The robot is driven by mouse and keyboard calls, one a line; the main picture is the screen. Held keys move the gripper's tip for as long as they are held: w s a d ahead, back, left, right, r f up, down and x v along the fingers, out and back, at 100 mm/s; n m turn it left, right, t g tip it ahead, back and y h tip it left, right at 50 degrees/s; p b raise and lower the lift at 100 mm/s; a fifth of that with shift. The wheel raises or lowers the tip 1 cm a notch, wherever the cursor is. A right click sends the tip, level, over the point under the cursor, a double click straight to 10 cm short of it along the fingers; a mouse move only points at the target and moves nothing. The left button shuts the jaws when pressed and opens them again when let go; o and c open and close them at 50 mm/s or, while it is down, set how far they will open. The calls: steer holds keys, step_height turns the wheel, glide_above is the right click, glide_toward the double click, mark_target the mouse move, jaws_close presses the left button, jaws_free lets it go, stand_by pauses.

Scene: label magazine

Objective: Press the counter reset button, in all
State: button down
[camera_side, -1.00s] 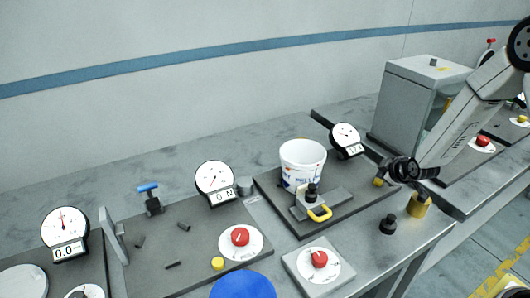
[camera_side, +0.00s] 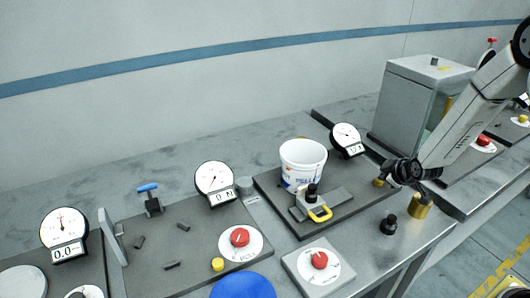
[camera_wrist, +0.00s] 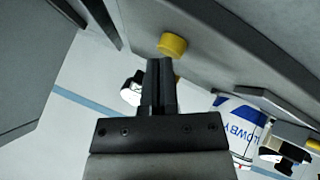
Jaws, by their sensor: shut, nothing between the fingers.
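A small yellow button (camera_side: 378,182) sits at the right edge of the dark plate (camera_side: 300,222) that carries the white tub. It also shows in the wrist view (camera_wrist: 172,44), just beyond my fingertips. My gripper (camera_wrist: 160,64) is shut and empty, its fingers pointing at the button. In the side view my gripper (camera_side: 387,172) is beside the button, with its fingers partly hidden by its dark body. I cannot tell whether the tips touch the button. A dial gauge with a small display (camera_side: 347,141) stands behind the plate; its digits are too small to read.
The white tub (camera_side: 303,164) stands on the plate behind a yellow-handled clamp (camera_side: 320,213). A brass cylinder (camera_side: 420,206) and a black knob (camera_side: 388,224) stand near my gripper. A grey cabinet (camera_side: 408,105) is behind.

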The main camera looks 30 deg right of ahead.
mark_target(382, 183)
steer(key=shift+w+r, duration=0.2)
steer(key=shift+r, duration=2.05)
steer(key=s+a+r+m+g+y, duration=0.2)
steer(key=s+a+m+g, duration=0.3)
steer(key=s+a, duration=0.9)
steer(key=shift+s+a+r+g+y, duration=0.25)
steer(key=shift+s+a+g+y, duration=0.2)
steer(key=shift+s, duration=0.7)
